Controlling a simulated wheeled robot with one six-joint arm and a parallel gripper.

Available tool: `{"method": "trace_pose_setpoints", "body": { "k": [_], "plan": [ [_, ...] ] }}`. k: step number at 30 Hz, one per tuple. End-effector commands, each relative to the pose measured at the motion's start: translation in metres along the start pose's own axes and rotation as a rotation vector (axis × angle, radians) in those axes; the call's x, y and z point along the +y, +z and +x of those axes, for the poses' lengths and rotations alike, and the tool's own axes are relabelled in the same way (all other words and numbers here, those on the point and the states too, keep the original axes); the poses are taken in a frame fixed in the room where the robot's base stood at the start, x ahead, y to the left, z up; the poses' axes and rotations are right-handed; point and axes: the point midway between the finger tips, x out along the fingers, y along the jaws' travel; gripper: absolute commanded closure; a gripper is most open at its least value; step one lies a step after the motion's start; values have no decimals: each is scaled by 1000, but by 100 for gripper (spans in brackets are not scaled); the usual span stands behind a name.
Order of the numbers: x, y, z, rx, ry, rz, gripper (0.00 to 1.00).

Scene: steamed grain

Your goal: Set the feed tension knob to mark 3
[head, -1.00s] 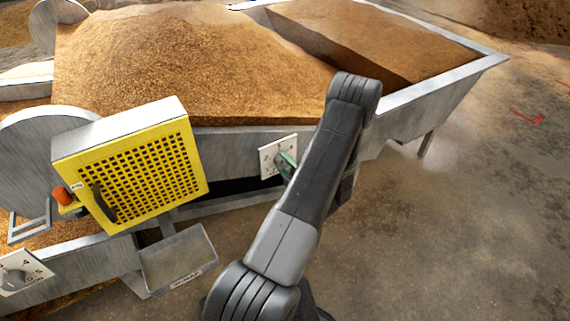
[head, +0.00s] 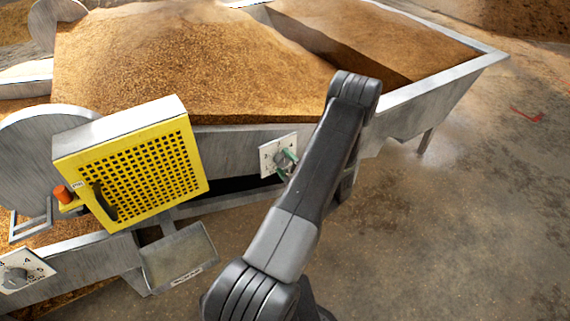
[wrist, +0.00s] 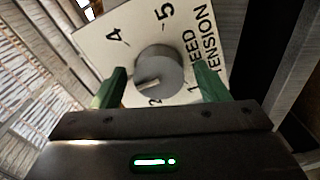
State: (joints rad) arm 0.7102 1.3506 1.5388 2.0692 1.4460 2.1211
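The feed tension knob (wrist: 160,70) is a round grey dial on a white plate (wrist: 95,38) marked FEED TENSION. In the wrist view the marks 4, 5, 1 and 2 show; mark 3 is not visible. The knob's pale pointer line points left and slightly down, between the 2 and the left finger. My gripper (wrist: 161,84) has its two green fingers spread, one on each side of the knob, with gaps between them and it. In the head view the plate (head: 266,160) is on the trough side, partly covered by my gripper (head: 287,164).
A yellow perforated guard box (head: 135,165) with an orange button (head: 62,194) stands left of the plate. A second dial (head: 14,277) is at the lower left. A metal tray (head: 180,257) hangs below the guard. Open floor (head: 450,240) lies to the right.

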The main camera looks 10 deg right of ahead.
Motion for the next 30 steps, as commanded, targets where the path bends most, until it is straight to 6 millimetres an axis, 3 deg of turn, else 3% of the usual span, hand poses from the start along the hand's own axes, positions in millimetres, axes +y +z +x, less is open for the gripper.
{"method": "trace_pose_setpoints", "body": {
  "k": [6,10,24,30],
  "plan": [
    [1,0,-1,0,1,-1,32],
    [2,1,-12,-3,2,0,32],
    [1,1,-107,-4,2,1,32],
    [0,1,-131,-2,1,0,32]
  ]
}}
